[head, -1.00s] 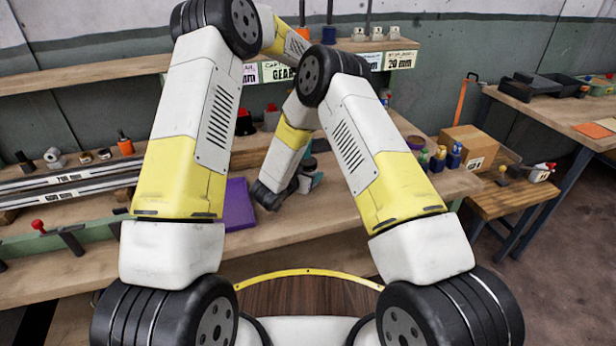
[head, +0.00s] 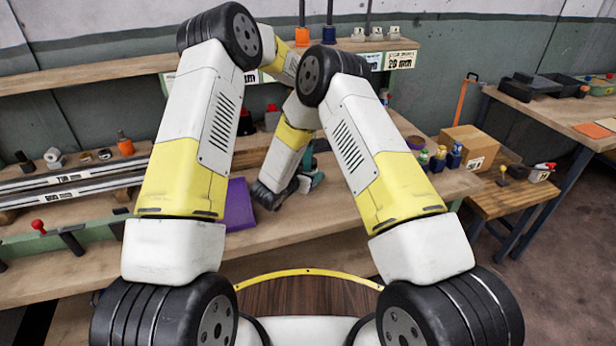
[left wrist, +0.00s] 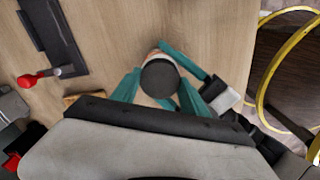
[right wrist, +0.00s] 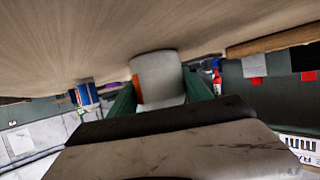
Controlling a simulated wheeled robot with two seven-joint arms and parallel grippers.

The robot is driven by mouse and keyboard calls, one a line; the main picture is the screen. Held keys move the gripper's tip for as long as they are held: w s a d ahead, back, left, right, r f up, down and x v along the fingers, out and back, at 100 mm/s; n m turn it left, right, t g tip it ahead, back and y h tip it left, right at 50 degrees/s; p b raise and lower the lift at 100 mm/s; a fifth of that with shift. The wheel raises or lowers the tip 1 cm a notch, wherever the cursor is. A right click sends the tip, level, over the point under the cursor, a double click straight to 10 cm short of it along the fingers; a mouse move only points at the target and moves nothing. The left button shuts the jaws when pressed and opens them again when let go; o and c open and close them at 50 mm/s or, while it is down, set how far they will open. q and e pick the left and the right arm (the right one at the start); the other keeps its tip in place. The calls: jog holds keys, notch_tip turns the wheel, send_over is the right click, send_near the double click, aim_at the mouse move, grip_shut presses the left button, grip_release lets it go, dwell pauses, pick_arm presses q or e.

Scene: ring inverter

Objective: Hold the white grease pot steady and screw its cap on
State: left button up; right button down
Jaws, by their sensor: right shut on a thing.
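The white grease pot (right wrist: 157,72) stands on the bench in the right wrist view, with an orange patch on its side. My right gripper (right wrist: 160,92) is shut on it, one teal finger on each side. In the left wrist view the dark round cap (left wrist: 160,79) is seen from above, over the pot, with a pale sliver of the pot showing beside it. My left gripper (left wrist: 161,85) is open, its teal fingers on either side of the cap. Whether the cap is seated on the pot cannot be told. In the head view my arms hide the pot and cap.
A purple flat piece (head: 239,205) lies on the bench left of the work. A red-knobbed lever (left wrist: 38,77) stands at the upper left in the left wrist view. A cardboard box (head: 468,146) and small bottles stand to the right. The bench front is clear.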

pick_arm(q)
jog(key=c, duration=0.4)
jog(key=m, duration=0.3)
jog(key=shift+m, duration=0.4)
jog(key=m, duration=0.4)
jog(key=shift+m, duration=0.3)
jog(key=m, duration=0.6)
jog(key=shift+m, duration=0.3)
jog(key=m, duration=0.4)
jog(key=shift+m, duration=0.3)
jog(key=m, duration=1.3)
jog(key=shift+w+m, duration=0.1)
jog(key=shift+m, duration=0.3)
jog(key=m, duration=0.4)
jog(key=shift+f, duration=0.1)
jog(key=o, duration=1.6)
jog(key=shift+o, duration=0.2)
notch_tip(320, 180, up, 12)
